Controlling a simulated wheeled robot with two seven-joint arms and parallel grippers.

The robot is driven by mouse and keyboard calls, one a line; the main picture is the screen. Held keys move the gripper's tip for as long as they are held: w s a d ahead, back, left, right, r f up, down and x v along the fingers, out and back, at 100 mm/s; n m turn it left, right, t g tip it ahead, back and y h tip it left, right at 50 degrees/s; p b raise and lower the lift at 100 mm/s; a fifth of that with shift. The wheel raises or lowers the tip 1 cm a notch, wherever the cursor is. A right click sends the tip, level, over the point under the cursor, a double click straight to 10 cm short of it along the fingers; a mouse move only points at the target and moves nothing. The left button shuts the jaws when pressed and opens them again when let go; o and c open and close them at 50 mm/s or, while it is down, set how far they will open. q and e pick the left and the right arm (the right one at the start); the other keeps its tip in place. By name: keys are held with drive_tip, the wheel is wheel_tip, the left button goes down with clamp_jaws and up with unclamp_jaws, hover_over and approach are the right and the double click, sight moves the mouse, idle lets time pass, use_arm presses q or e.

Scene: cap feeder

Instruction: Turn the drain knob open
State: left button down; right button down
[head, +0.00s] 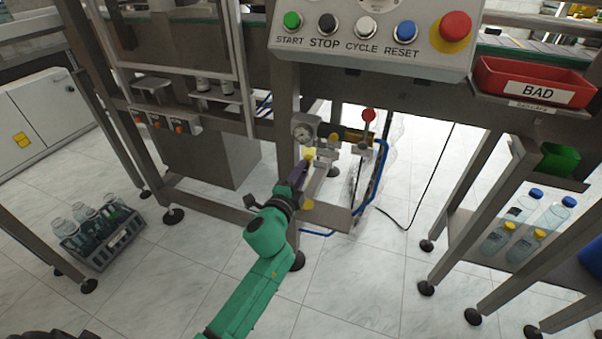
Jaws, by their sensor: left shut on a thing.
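An air unit with a round gauge (303,128), a dark and yellow body (330,132) and a red-ball lever (368,115) is mounted under the machine's control panel. A small yellow knob (309,154), seemingly the drain knob, shows below the gauge. My left gripper (304,166) reaches up to it from below, its fingers shut at the knob. The fingers hide part of the knob, so its turn angle cannot be told. Another yellow part (308,204) shows lower, beside my wrist. My right gripper is not in view.
A blue hose (381,170) loops right of the unit. Steel legs and a frame bar (328,216) stand close to my left arm. The control panel (375,45) hangs above. A bottle crate (100,237) sits on the floor at left; a red bin (532,82) is at upper right.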

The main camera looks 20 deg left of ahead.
use_arm(q)
drive_tip(key=shift+f+m, duration=0.1)
drive_tip(key=shift+m, duration=1.6)
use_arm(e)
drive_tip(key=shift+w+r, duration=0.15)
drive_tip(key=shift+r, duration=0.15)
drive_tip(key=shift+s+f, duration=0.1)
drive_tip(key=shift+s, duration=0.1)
use_arm(q)
drive_tip(key=c, duration=0.6)
unclamp_jaws()
drive_tip(key=shift+s, duration=0.1)
drive_tip(key=s, duration=0.9)
drive_tip(key=s+a+b, duration=0.1)
drive_tip(key=s, duration=0.4)
drive_tip(key=shift+s+r, duration=0.2)
drive_tip(key=shift+r, duration=0.15)
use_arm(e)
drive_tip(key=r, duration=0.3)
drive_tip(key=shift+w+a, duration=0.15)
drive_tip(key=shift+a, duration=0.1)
